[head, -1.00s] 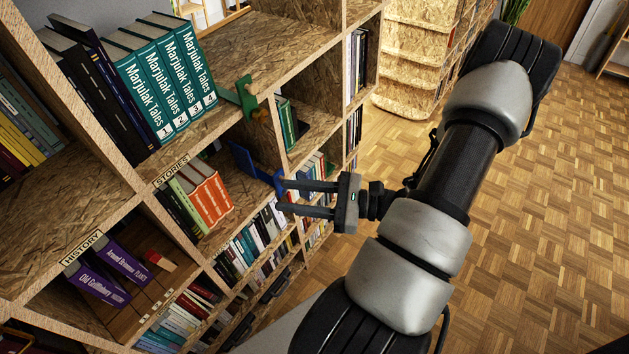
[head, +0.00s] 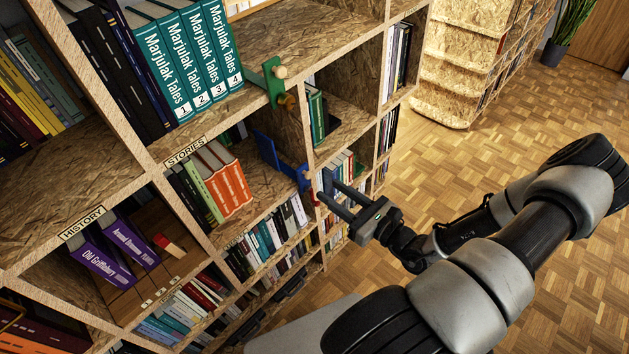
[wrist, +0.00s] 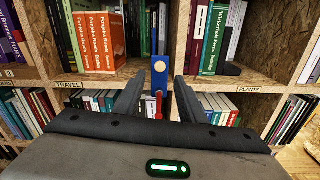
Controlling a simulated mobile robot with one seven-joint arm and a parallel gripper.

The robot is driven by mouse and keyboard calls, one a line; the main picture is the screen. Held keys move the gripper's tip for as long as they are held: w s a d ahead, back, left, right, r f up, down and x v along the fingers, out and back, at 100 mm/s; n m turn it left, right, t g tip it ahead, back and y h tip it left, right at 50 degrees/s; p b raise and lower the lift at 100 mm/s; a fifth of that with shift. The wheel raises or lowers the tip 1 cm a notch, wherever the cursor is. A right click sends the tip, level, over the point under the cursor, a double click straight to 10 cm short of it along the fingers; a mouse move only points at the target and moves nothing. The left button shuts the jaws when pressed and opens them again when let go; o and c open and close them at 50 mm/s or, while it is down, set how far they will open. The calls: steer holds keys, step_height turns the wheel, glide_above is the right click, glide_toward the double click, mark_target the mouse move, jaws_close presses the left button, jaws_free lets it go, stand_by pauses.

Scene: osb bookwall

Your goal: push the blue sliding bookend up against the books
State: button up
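My gripper (head: 325,186) is open and empty, just right of and in front of the bracket in the head view. In the wrist view, the bookend's blue front with a round wooden knob (wrist: 160,76) is centred beyond and between my open fingers (wrist: 159,88). I cannot tell whether a finger touches it.
A green bookend (head: 271,83) stands on the shelf above, right of the teal Marjulak Tales books (head: 188,62). An upright divider bounds the bay on the right. Full rows of books sit below. The parquet floor (head: 470,150) to the right is clear.

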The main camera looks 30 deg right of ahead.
mark_target(310, 177)
steer(key=x, duration=0.7)
steer(key=shift+w+b, duration=0.2)
steer(key=shift+b, duration=0.2)
jaws_close()
